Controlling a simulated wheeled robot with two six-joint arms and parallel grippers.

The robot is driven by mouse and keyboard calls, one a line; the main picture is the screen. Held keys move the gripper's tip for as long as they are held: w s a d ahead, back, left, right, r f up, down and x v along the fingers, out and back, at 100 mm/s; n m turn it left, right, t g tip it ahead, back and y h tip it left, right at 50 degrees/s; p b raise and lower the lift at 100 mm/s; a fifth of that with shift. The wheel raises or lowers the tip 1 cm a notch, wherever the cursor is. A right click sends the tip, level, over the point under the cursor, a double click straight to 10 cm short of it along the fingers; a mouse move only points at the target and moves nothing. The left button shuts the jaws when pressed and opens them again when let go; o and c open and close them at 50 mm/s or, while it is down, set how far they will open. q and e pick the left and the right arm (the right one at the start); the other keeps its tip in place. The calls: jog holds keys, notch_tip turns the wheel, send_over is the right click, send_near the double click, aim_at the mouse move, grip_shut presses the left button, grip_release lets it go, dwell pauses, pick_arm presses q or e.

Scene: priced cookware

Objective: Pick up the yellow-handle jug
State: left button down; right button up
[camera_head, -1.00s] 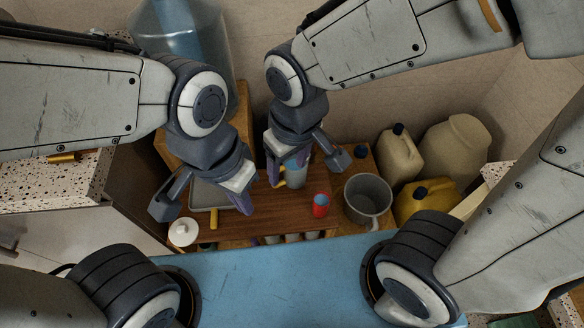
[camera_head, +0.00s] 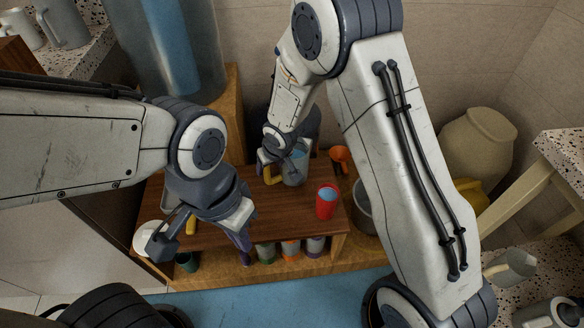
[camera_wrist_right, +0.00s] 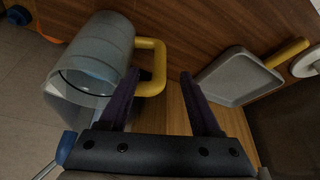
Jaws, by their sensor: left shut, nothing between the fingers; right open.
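The grey jug (camera_head: 297,168) with a yellow handle (camera_head: 270,176) stands on the wooden table (camera_head: 270,215). In the right wrist view the jug (camera_wrist_right: 100,50) is at upper left, with its yellow handle (camera_wrist_right: 158,68) pointing right. My right gripper (camera_head: 266,166) is beside the jug's handle side, partly hidden by its own arm. In the wrist view the right gripper (camera_wrist_right: 155,84) is open, with the handle at the gap between its fingertips; contact cannot be told. My left gripper (camera_head: 243,243) is shut and empty over the table's front left part.
A red cup (camera_head: 326,202) stands right of the jug. A grey pot (camera_head: 362,208) is partly behind my right arm. A grey pan (camera_wrist_right: 236,76) with a yellow handle lies left of the jug in the head view. Several cups sit on a lower shelf.

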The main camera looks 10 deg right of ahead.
aim_at(267, 175)
jog(key=b+x, duration=0.3)
jog(key=x, duration=0.5)
jog(key=shift+f, duration=0.25)
grip_shut()
jog(key=shift+w+r, duration=0.1)
jog(key=shift+r, duration=0.05)
dwell(0.9)
